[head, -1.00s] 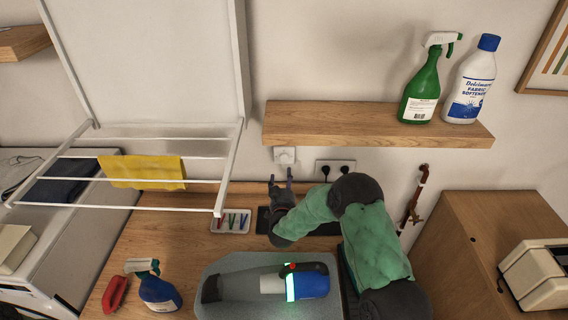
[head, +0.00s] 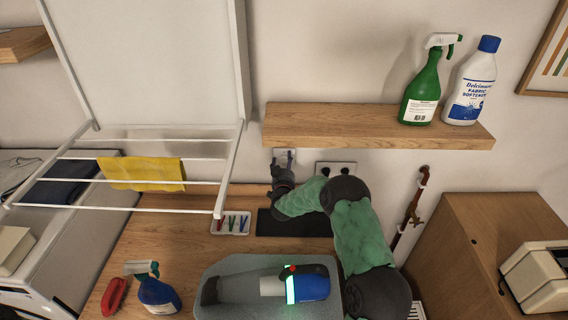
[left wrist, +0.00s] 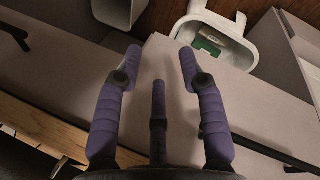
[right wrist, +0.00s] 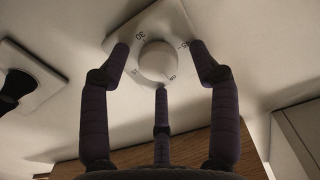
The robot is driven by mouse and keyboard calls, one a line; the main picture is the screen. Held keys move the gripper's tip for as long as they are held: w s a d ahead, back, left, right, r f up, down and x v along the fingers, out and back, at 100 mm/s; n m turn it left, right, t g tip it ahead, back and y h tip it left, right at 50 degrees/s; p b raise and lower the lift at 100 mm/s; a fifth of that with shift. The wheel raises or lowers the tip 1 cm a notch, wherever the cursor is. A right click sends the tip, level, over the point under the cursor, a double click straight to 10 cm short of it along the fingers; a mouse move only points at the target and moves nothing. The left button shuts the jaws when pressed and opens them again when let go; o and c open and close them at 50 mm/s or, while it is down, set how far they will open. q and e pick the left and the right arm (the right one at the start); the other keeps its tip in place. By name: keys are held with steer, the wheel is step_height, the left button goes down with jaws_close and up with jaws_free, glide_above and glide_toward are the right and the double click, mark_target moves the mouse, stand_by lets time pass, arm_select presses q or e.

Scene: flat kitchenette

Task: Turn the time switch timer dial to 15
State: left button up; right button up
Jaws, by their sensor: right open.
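The time switch is a white square plate on the wall below the wooden shelf, and it shows in the head view (head: 279,155). In the right wrist view its round white dial (right wrist: 158,62) faces me, with 15, 30, 45 and ON printed around it. My right gripper (right wrist: 160,52) is open, with its fingers spread on both sides of the dial; I cannot tell whether any finger touches it. In the head view my right gripper (head: 283,160) covers part of the switch. My left gripper (left wrist: 158,52) shows only in the left wrist view, open and empty.
A drying rack (head: 150,181) is at left; a dark mat (head: 290,224) lies below.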

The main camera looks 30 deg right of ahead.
steer(key=shift+r, duration=0.1)
steer(key=c, duration=1.1)
steer(key=shift+c, duration=0.2)
